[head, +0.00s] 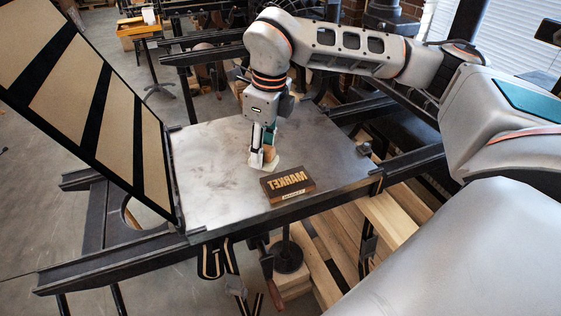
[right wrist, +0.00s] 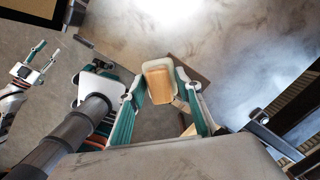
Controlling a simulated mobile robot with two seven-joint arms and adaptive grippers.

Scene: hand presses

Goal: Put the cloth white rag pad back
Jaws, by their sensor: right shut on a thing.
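My right gripper (head: 262,158) points down over the bare metal plate (head: 205,165) of the press in the head view. In the right wrist view its teal-lined fingers (right wrist: 168,108) are shut on the rag pad (right wrist: 158,66), a pale cloth pad with a tan wooden back. In the head view the pad's pale edge (head: 264,168) shows below the fingertips, at or just above the plate; I cannot tell whether it touches. My left gripper (right wrist: 47,55) shows at the left of the right wrist view, fingers apart and empty.
A striped panel (head: 85,95) stands tilted up at the plate's left edge. Dark rails (head: 110,262) run along the front. The plate's left part is clear.

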